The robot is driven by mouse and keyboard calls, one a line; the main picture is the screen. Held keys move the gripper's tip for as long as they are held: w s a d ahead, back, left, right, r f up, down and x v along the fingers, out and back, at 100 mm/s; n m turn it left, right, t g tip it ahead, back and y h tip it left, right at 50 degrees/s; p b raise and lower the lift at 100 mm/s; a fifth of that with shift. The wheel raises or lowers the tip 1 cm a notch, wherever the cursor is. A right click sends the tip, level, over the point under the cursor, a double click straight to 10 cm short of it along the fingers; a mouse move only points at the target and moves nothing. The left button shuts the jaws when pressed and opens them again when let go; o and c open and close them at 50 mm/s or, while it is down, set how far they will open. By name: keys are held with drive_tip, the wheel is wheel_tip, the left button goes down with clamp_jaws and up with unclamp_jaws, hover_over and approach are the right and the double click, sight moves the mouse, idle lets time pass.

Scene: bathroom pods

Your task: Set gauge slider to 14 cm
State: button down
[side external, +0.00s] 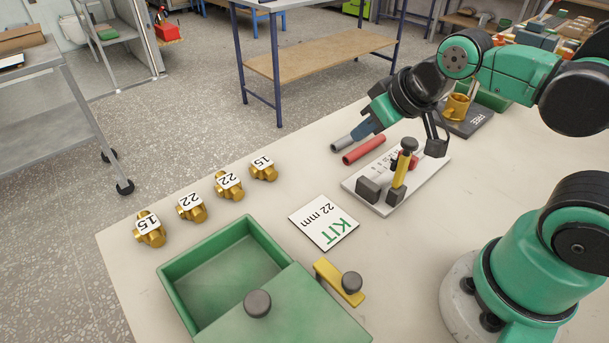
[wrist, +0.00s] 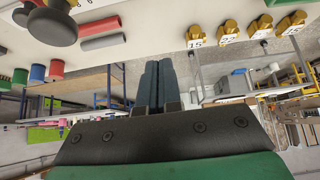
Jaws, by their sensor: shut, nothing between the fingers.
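The gauge (side external: 375,203) is a pale flat plate on the bench, with dark grey blocks on it. Its yellow slider (side external: 399,172) is topped by a dark knob (side external: 409,144). The knob also shows large in the wrist view (wrist: 50,27), at the upper left. The scale marks and the slider's reading are too small to tell. My gripper (side external: 356,135) is shut and empty, its dark blue fingers together in the wrist view (wrist: 158,65). It is beyond the slider in the side view, apart from the knob, close to the pipes.
A grey pipe (side external: 342,144) and a red pipe (side external: 364,150) lie behind the gauge. Several brass fittings (side external: 228,185) stand along the left edge. A kit card (side external: 324,222), a green box (side external: 180,292) with its lid partly across, and a yellow handle (side external: 330,274) are nearer.

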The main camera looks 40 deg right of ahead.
idle(0.4)
drive_tip(key=c, duration=1)
unclamp_jaws()
drive_tip(key=shift+d, duration=0.25)
drive_tip(key=o, duration=0.5)
drive_tip(key=d+g, duration=0.1)
drive_tip(key=d, duration=0.1)
drive_tip(key=d+g, duration=0.1)
drive_tip(key=d, duration=0.1)
drive_tip(key=d+m+g+h, duration=0.1)
drive_tip(key=d, duration=0.1)
drive_tip(key=shift+w+f, duration=0.1)
drive_tip(key=shift+w, duration=0.3)
drive_tip(key=shift+c, duration=0.2)
drive_tip(key=d+g, duration=0.1)
drive_tip(key=d, duration=0.1)
drive_tip(key=d+f+m+g, duration=0.1)
drive_tip(key=d, duration=0.2)
drive_tip(key=s+d+g, duration=0.1)
drive_tip(key=d, duration=0.1)
drive_tip(key=shift+s+d+f+m+g+y, duration=0.1)
drive_tip(key=shift+d+f+m+g+y, duration=0.2)
drive_tip(key=shift+d+f+g+y, duration=0.1)
drive_tip(key=shift+s+d+f, duration=0.1)
drive_tip(key=shift+d+f, duration=0.1)
drive_tip(key=shift+d, duration=0.05)
drive_tip(key=shift+f, duration=2.75)
clamp_jaws()
